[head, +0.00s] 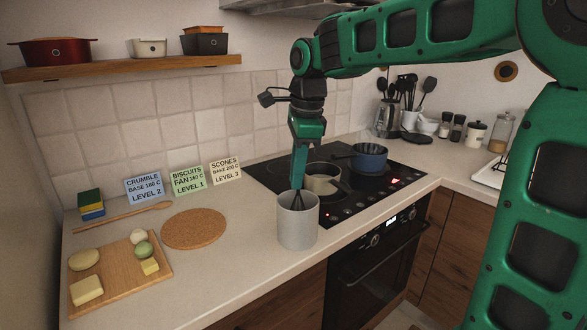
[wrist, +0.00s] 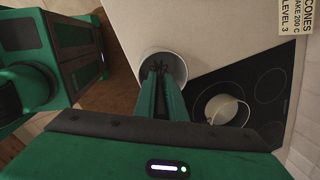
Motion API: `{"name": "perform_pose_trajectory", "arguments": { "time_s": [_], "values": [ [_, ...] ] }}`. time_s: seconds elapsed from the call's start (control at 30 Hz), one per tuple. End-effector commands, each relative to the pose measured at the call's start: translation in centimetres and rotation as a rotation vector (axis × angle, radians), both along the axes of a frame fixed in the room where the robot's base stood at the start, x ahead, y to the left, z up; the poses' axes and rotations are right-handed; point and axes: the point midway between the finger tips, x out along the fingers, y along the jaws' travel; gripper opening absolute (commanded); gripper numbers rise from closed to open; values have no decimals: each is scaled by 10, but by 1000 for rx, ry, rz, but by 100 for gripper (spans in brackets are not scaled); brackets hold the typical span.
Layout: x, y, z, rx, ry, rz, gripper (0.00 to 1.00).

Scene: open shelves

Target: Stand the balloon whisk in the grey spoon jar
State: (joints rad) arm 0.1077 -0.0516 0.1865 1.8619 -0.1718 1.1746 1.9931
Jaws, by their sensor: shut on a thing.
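The grey spoon jar (head: 298,226) stands upright on the counter at the left front corner of the hob. My gripper (head: 298,183) points down right above the jar's mouth and is shut on the balloon whisk (head: 297,201). The whisk's dark wires show just inside the jar's rim. In the wrist view, the jar (wrist: 178,60) has its round mouth around the whisk (wrist: 158,67), between my fingertips (wrist: 160,78). The whisk's handle is hidden by my fingers, and its lower end is hidden by the jar wall.
A beige pot (head: 322,180) stands on the hob just behind the jar, close to my gripper. A blue pan (head: 370,158) is further back. A cork mat (head: 194,229) and a wooden board (head: 110,287) lie to the left. Recipe cards (head: 187,179) stand against the wall.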

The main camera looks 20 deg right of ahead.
Motion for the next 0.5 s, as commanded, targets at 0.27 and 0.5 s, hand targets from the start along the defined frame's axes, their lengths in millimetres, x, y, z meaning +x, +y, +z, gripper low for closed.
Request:
{"name": "perform_pose_trajectory", "arguments": {
  "time_s": [0.27, 0.5],
  "values": [
    [0, 0, -3, 0, 0, 0, 0],
    [0, 0, -3, 0, 0, 0, 32]
  ]
}}
